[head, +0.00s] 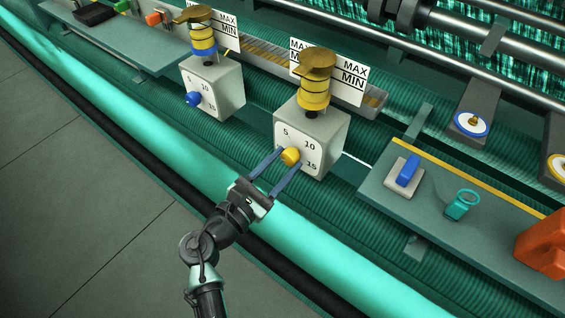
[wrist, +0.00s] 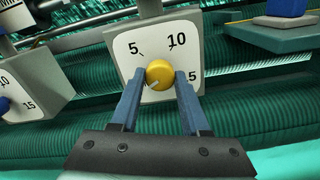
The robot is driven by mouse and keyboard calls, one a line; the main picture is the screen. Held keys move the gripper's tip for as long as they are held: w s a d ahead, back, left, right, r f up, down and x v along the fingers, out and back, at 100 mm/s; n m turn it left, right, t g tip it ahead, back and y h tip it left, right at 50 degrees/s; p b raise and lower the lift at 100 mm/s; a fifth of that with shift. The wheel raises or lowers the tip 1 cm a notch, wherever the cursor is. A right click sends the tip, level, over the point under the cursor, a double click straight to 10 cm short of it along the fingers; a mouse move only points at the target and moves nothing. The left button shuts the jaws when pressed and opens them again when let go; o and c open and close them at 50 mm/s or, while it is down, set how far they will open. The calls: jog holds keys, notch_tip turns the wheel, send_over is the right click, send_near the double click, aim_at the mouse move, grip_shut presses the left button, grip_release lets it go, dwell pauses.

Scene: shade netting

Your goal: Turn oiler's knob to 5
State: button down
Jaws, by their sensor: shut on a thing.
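The oiler (head: 308,122) is a grey box with a white dial plate marked 5, 10 and 15, a yellow band and a brass top. Its round yellow knob (head: 290,157) is on the dial. My gripper (head: 287,160) is shut on this knob, one blue finger on each side. In the wrist view the yellow knob (wrist: 159,74) sits between the fingertips, with a short grey mark at its lower left, away from the 5. The right finger partly covers the 15. A second oiler (head: 215,88) to the left has a blue knob (head: 193,99).
A shelf (head: 440,205) at right holds a blue rocker switch (head: 408,170), a teal ring-topped piece (head: 462,204) and an orange object (head: 543,245). Another shelf (head: 120,47) is at upper left. MAX/MIN plates (head: 352,80) stand behind the oilers. Open floor lies at lower left.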

jog(key=shift+f, duration=0.1)
jog(key=m+b, duration=0.2)
jog(key=m, duration=0.1)
jog(key=shift+f+b, duration=0.15)
jog(key=shift+b, duration=0.2)
jog(key=m+b, duration=0.4)
jog(key=shift+m, duration=0.4)
jog(key=m+b, duration=0.4)
jog(key=m, duration=0.1)
jog(key=shift+b, duration=0.35)
jog(key=shift+m+b, duration=1)
jog(key=shift+m, duration=0.2)
jog(key=shift+c, duration=1.9)
grip_release()
jog(key=shift+r, duration=0.2)
